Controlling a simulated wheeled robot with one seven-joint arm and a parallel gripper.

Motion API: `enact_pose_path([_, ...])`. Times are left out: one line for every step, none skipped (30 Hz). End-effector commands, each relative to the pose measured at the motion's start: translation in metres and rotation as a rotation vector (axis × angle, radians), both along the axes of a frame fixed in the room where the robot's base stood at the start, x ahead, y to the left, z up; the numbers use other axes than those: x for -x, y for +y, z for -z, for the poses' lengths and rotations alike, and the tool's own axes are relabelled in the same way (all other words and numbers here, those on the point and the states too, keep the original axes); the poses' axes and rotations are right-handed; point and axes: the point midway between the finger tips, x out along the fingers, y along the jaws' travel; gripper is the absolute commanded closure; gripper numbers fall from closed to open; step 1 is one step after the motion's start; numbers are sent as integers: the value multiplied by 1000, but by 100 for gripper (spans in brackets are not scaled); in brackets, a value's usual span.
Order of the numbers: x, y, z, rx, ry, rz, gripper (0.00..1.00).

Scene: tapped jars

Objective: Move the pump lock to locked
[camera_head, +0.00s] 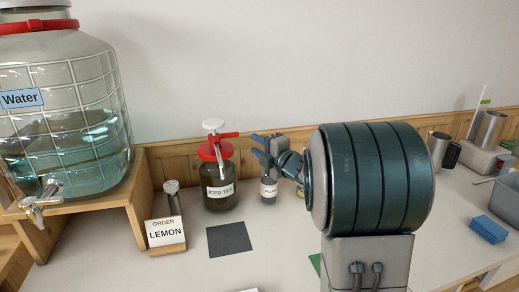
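The iced tea jar (220,192) stands upright on the counter, left of the middle. It is dark glass with a white label and a red lid (208,152). A white pump head (213,125) rises from the lid, and a red lever (228,135) on it points right. I take this lever to be the pump lock; its marking is too small to read. My gripper (259,148) is just right of the lever, its two blue fingers pointing left with a gap between them. It looks open and empty, apart from the lever. My dark teal arm hides the counter behind it.
A small bottle (268,192) stands below my gripper. A water dispenser (75,115) sits on a wooden stand (143,195) at left. An order card (164,233) reads LEMON. A dark mat (229,239) lies bare in front. Metal cups (438,150) and blue cloths (488,229) are at right.

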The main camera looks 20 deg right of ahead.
Motion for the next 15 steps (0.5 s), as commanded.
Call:
enact_pose_path([-3,2,-2,0,0,-1,70])
enact_pose_path([-4,2,-2,0,0,-1,70])
enact_pose_path([-7,4,-2,-1,1,-1,70])
enact_pose_path([-9,5,-2,0,2,-1,70])
enact_pose_path([-11,6,-2,0,2,-1,70])
enact_pose_path([-14,7,-2,-1,2,-1,70])
enact_pose_path([-17,8,-2,-1,2,0,70])
enact_pose_path([-19,8,-2,-1,2,0,70])
enact_pose_path([-22,10,-2,-2,2,0,70])
enact_pose_path([-24,10,-2,-2,3,0,70])
enact_pose_path([-26,11,-2,-2,3,0,70])
enact_pose_path([-29,12,-2,-2,2,1,70])
enact_pose_path([-31,13,-2,-3,2,1,70])
enact_pose_path([-34,14,-2,-3,2,1,70])
enact_pose_path([-37,16,-2,-3,2,1,70])
